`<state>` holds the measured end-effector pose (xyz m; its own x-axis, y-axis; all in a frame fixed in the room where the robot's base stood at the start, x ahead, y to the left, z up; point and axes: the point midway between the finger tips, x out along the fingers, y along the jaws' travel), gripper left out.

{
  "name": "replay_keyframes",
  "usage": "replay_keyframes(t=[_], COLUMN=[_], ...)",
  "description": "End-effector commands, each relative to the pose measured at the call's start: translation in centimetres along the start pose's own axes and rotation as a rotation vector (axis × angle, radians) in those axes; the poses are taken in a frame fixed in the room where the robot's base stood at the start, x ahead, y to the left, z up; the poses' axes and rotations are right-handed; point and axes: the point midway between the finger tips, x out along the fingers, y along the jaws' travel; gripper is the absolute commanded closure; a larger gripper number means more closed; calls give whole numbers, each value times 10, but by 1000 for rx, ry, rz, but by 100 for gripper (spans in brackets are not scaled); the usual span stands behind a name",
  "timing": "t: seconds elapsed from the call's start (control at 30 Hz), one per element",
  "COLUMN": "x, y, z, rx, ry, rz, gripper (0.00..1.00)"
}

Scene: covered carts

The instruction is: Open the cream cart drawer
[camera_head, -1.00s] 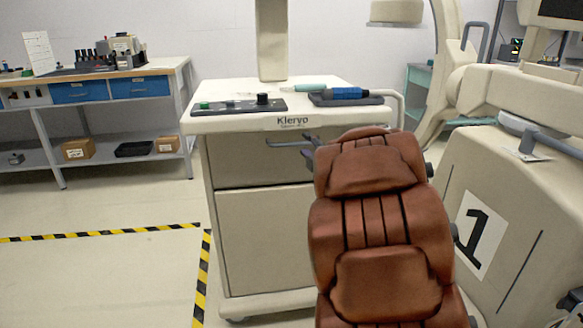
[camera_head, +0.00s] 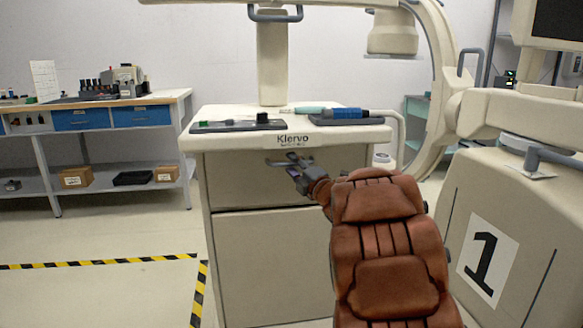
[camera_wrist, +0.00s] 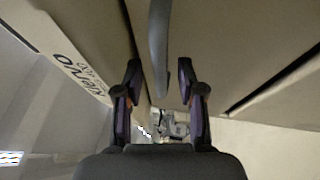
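The cream cart (camera_head: 262,275) stands ahead in the head view, with the label "Kleryo" on its top edge. Its upper drawer (camera_head: 235,182) looks closed, with its front flush. A grey bar handle (camera_head: 274,162) crosses the drawer front. My gripper (camera_head: 296,164) is at this handle. In the wrist view the handle (camera_wrist: 160,45) runs between the two spread fingers of my gripper (camera_wrist: 159,72), with a gap on each side. The gripper is open and the fingers do not appear to touch the bar. My brown-padded arm hides the cart's lower right.
A control box (camera_head: 238,125) and a blue-handled tool (camera_head: 345,114) lie on the cart top. A large machine (camera_head: 440,215) marked "1" stands close on the right. A workbench (camera_head: 150,98) is at the back left. The floor left of the cart is clear.

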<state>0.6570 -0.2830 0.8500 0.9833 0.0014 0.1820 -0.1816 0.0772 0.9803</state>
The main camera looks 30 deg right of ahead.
Motion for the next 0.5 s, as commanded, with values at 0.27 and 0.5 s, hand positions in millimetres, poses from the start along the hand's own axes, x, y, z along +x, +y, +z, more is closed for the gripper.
replay_keyframes(t=[0.27, 0.5], x=[12, 13], y=[-1, -1], z=[0, 0], rx=[1, 1], ry=[-2, -2], rz=[-3, -3], gripper=[61, 61])
